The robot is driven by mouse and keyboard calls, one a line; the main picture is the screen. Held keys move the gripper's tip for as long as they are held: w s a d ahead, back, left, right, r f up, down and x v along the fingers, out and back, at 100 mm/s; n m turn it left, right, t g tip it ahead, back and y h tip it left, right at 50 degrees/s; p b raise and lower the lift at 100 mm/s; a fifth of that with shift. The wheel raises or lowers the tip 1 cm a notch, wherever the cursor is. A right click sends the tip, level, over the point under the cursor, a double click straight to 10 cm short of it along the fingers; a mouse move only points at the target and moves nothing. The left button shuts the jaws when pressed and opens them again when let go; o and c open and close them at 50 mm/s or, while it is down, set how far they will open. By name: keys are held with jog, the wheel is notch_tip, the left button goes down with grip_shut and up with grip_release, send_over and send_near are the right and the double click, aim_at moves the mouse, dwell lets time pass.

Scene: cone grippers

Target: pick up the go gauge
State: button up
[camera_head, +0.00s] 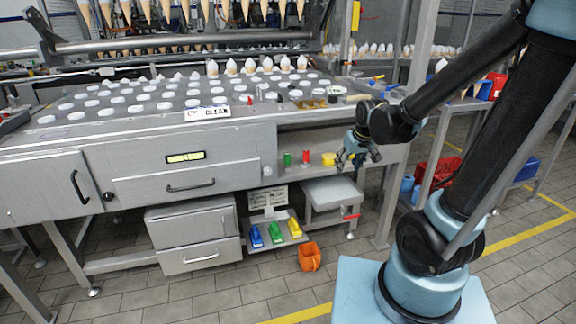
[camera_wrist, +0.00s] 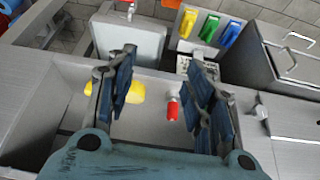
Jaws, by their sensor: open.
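A small green cylinder (camera_head: 287,159), which looks like the go gauge, stands on the grey side shelf in the head view. A red cylinder (camera_head: 305,157) stands just right of it; it also shows in the wrist view (camera_wrist: 172,109). No lettering is readable on either one. My gripper (camera_head: 359,160) is open and empty, to the right of both cylinders and of a yellow object in the head view. In the wrist view the open fingers (camera_wrist: 162,62) frame the shelf, with red between them. The green cylinder is not visible there; the right finger may hide it.
The yellow object (camera_head: 329,159) lies on the shelf between the red cylinder and my gripper. The machine's cabinet wall (camera_head: 268,150) bounds the shelf on the left.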

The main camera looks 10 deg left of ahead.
aim_at(289, 155)
jog(key=w+a+f+n+y, duration=0.1)
jog(key=a+f, duration=0.2)
jog(key=a, duration=0.5)
jog(key=w+a+f+n+y, duration=0.1)
jog(key=a+f+n, duration=0.1)
jog(key=a, duration=0.6)
jog(key=w+a, duration=0.6)
jog(key=w, duration=0.1)
jog(key=shift+w+a, duration=0.15)
jog(key=shift+a, duration=0.1)
jog(key=shift+w+a+f, duration=0.25)
jog(key=shift+w+a, duration=0.3)
jog(key=shift+w, duration=0.05)
jog(key=shift+w+a+f, duration=0.2)
jog(key=shift+w+a, duration=0.3)
jog(key=shift+w, duration=0.05)
jog(key=shift+x, duration=1)
jog(key=shift+c, duration=0.6)
jog(key=shift+d, duration=0.1)
grip_shut()
